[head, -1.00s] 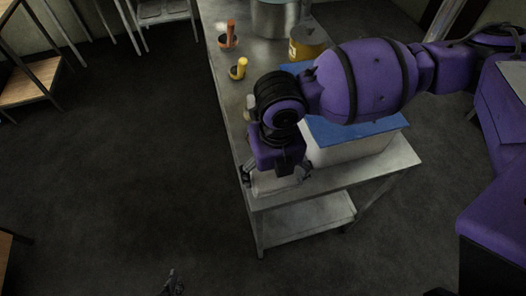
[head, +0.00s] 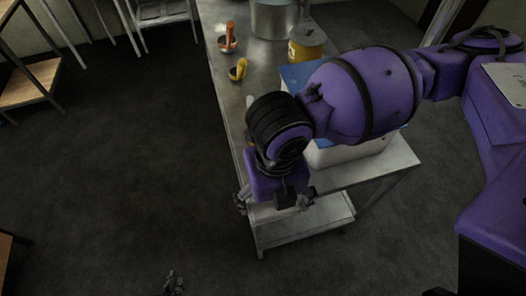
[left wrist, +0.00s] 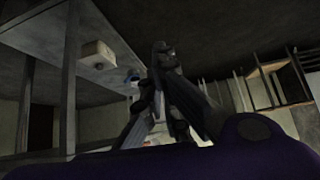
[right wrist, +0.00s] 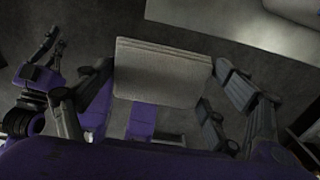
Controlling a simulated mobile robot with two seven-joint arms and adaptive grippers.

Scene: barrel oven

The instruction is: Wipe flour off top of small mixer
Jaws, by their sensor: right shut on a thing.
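My right gripper (head: 274,203) hangs at the near end of the steel table, its fingers spread apart around a flat greyish folded cloth. My left gripper (head: 172,282) is low at the bottom of the head view, far from the table. Its fingers (left wrist: 162,55) come together in the left wrist view, with nothing seen between them. I cannot make out the small mixer or any flour; my right arm covers part of the table.
Open dark floor (head: 120,160) lies left.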

